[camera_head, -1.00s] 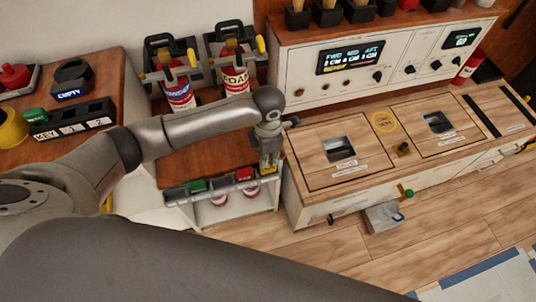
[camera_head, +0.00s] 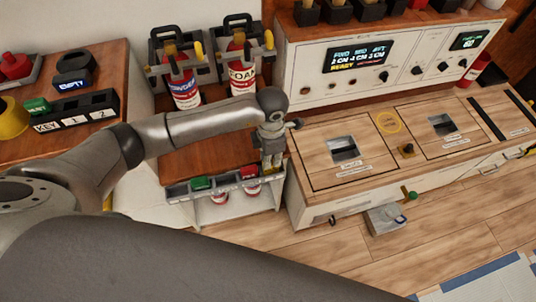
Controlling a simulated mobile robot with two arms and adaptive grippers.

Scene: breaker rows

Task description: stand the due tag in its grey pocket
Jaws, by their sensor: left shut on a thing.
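My left gripper (camera_head: 272,165) points down at the right end of a grey rack of pockets (camera_head: 178,193) on the front edge of the small wooden shelf. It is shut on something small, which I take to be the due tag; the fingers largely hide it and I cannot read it. A green tag (camera_head: 200,183) and a red tag (camera_head: 249,172) stand in other pockets of the rack. I cannot tell whether the held thing is inside the end pocket or just above it. My right gripper is not in view.
Two extinguishers (camera_head: 184,90) (camera_head: 242,75) stand in brackets behind my arm. A wooden-topped cabinet (camera_head: 320,185) is close to the gripper's right, with a control panel (camera_head: 300,60) behind it. Open floor (camera_head: 330,265) lies in front.

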